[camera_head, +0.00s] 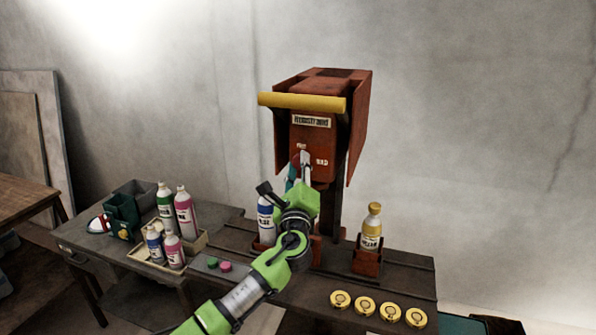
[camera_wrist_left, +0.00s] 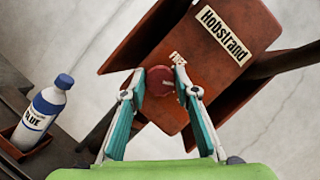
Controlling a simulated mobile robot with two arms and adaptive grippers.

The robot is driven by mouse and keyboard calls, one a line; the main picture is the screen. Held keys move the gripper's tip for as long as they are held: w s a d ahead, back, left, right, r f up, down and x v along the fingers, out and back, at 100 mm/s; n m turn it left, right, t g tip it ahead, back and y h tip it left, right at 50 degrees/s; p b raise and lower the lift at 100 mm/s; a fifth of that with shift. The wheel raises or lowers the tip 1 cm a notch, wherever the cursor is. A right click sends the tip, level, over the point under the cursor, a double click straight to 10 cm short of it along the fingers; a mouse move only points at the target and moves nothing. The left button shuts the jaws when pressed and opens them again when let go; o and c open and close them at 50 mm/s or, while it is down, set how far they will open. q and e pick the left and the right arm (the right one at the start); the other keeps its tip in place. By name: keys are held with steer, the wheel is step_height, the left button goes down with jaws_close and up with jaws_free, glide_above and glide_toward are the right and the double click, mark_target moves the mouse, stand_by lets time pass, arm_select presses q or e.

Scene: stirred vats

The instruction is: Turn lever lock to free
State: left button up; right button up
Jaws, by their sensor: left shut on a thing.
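The red-brown machine (camera_head: 320,140) stands at the back of the bench with a yellow lever bar (camera_head: 303,103) across its top front. On its front, below the name plate (camera_head: 311,121), two small pale labels flank the spot where my left gripper (camera_head: 305,158) reaches. In the left wrist view, my left gripper (camera_wrist_left: 163,75) is shut on a round dark-red lock knob (camera_wrist_left: 160,84), one fingertip on each side. One pale label (camera_wrist_left: 176,57) shows beside the knob. Its lettering is too small to read, and I cannot tell which way the knob points. My right gripper is not in view.
A blue-labelled bottle (camera_head: 266,218) stands left of my arm, also in the left wrist view (camera_wrist_left: 45,103). Several yellow discs (camera_head: 365,306) line the front edge. A tray (camera_head: 196,245) of bottles is at left.

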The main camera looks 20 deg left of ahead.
arm_select(q)
steer(key=n+g, duration=0.1)
steer(key=n, duration=0.2)
steer(key=shift+y, duration=0.4)
steer(key=n+g+p, duration=0.1)
steer(key=n, duration=0.2)
steer(key=n+g+p, duration=0.1)
steer(key=n, duration=0.2)
steer(key=shift+r+n+g, duration=0.2)
steer(key=shift+n+g, duration=0.1)
steer(key=shift+f+n+g+p, duration=0.1)
steer(key=shift+n+g+p, duration=0.2)
steer(key=shift+n+p, duration=0.5)
steer(key=shift+n, duration=0.3)
steer(key=o, duration=1.1)
